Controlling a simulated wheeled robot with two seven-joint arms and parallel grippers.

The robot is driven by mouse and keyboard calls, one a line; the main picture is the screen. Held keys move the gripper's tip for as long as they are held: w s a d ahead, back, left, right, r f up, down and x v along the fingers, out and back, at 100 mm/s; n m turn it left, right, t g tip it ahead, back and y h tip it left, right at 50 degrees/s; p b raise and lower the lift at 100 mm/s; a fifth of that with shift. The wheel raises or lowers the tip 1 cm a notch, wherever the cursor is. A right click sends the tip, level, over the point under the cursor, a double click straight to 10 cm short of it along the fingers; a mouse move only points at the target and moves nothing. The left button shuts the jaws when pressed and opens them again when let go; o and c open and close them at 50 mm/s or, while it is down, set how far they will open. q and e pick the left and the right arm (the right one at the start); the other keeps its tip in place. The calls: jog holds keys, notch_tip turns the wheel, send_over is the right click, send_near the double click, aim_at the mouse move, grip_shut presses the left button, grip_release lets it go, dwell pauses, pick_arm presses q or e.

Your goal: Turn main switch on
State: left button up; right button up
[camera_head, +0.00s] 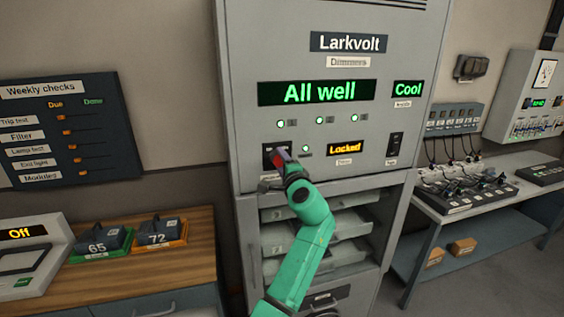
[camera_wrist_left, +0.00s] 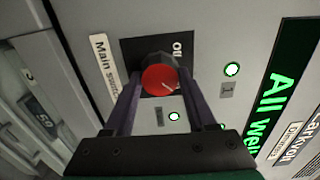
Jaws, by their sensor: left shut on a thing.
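The main switch is a round red knob (camera_wrist_left: 160,80) on a dark square plate (camera_wrist_left: 128,46), labelled "Main switch" in the left wrist view. My left gripper (camera_wrist_left: 158,84) has a finger on each side of the knob and is shut on it. A short pale mark shows on the knob's face. In the head view my left gripper (camera_head: 283,165) reaches the lower left of the grey Larkvolt cabinet (camera_head: 240,80) and covers much of the switch. My right gripper is not in view.
Cabinet displays read "All well" (camera_head: 320,92), "Cool" (camera_head: 408,89) and "Locked" (camera_head: 345,148); several green lamps are lit. A rocker switch (camera_head: 395,145) is at right. An open rack is below. A wooden bench (camera_head: 190,245) stands left, a fader table (camera_head: 440,215) right.

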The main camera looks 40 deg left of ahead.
pick_arm(q)
jog(key=shift+r, duration=0.25)
jog(key=o, duration=1.2)
jog(key=shift+o, duration=0.9)
jog(key=shift+a+f, duration=0.1)
jog(key=shift+a, duration=0.05)
jog(key=shift+a+f, duration=0.15)
jog(key=shift+d, duration=0.3)
jog(key=b+v, duration=0.6)
jog(key=v, duration=0.8)
jog(key=shift+s+a, duration=0.1)
